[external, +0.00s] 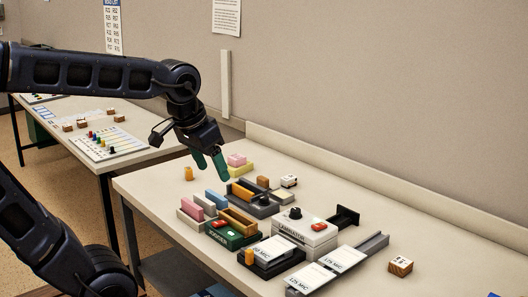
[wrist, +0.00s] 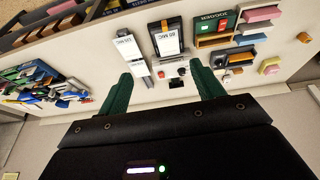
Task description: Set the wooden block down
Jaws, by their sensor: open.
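A small wooden block (external: 400,266) with dark marks on one side sits on the tabletop at the right, apart from the devices. A second small block, pale-topped with dark marks (external: 289,181), sits near the back of the table. My gripper (external: 211,172) is above the far left part of the table, fingers pointing down. In the wrist view my gripper (wrist: 160,70) has its two green fingers wide apart, with nothing held between them.
A laminator (external: 304,236), a green jogger tray (external: 232,236), black and grey trays with white labels (external: 342,259), and coloured blocks crowd the middle. A second table (external: 95,125) is behind. Bare tabletop shows at right.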

